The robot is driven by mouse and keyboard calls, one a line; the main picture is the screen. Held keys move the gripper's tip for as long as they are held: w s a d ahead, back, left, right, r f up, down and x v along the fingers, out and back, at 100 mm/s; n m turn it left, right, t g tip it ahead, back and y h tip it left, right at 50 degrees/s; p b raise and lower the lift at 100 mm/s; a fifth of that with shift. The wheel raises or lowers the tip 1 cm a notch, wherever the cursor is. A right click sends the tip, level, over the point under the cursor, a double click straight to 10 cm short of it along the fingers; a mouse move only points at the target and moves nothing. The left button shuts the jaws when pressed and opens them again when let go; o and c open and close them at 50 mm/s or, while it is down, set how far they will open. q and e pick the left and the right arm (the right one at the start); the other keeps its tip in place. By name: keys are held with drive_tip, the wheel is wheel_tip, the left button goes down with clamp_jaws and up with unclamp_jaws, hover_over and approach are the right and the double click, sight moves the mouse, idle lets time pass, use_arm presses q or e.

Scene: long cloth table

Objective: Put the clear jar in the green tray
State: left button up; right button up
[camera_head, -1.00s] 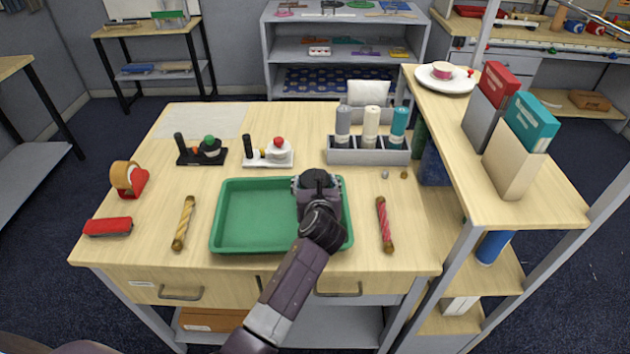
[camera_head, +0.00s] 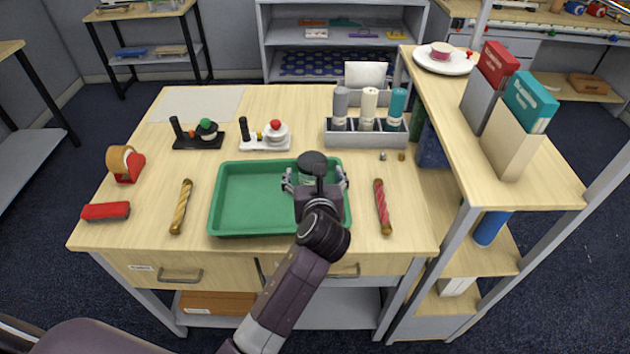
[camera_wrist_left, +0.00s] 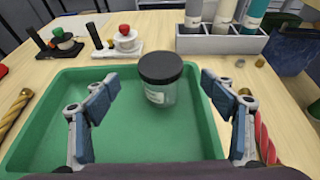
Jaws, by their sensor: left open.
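The clear jar (camera_wrist_left: 161,84) has a black lid and stands upright in the green tray (camera_wrist_left: 50,120), toward its far right part in the left wrist view. In the head view the tray (camera_head: 240,212) lies on the table and the jar (camera_head: 304,179) is mostly hidden behind my left gripper. My left gripper (camera_head: 315,180) is above the right part of the tray. In the left wrist view its fingers (camera_wrist_left: 160,92) are spread wide, with the jar between and beyond them, apart from both pads. My right gripper is not in view.
A grey holder (camera_head: 366,138) with several bottles stands behind the tray. A red-striped rod (camera_head: 382,207) lies right of the tray and a yellow rod (camera_head: 181,206) left of it. A raised shelf (camera_head: 470,140) borders the table's right side.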

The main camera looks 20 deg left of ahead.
use_arm(q)
drive_tip(key=v, duration=0.4)
drive_tip(key=shift+s+r, duration=0.1)
drive_tip(key=shift+s, duration=0.05)
idle(0.4)
